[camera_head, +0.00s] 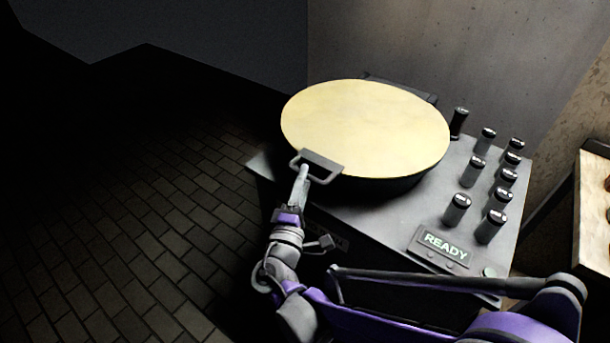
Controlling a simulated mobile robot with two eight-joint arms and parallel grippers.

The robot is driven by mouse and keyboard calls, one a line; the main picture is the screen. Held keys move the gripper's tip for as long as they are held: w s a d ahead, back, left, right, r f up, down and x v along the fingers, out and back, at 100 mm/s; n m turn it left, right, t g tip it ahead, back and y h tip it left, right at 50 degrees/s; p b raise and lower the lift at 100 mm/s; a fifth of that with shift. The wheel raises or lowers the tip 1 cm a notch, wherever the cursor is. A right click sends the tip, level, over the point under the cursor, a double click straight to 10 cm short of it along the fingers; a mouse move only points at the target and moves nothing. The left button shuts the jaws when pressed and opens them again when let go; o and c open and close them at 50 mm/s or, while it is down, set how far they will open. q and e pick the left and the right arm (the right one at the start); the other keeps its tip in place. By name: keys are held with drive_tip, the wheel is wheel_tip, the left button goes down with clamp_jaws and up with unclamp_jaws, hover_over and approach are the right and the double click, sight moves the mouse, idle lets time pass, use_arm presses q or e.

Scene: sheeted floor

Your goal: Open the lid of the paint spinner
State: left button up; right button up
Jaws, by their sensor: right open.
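The paint spinner (375,220) is a grey box-shaped machine with a round cream lid (365,125) lying flat over its bowl. A grey bracket handle (322,163) sticks out from the lid's front left edge. My right gripper (302,174) is at this handle, its fingertips by the handle's loop at the left end. The fingers are seen nearly edge-on, so I cannot tell whether they touch the handle. My purple and grey right arm reaches in from the lower right. My left gripper is not in view.
Several dark cylindrical canisters (457,210) stand on the machine's top, right of the lid. A wall stands behind. Brick floor (130,220) is open at left; a wooden-topped stand (594,205) is at far right.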

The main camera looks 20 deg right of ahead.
drive_tip(key=shift+x, duration=1.05)
drive_tip(key=shift+c, duration=0.2)
clamp_jaws()
idle(0.5)
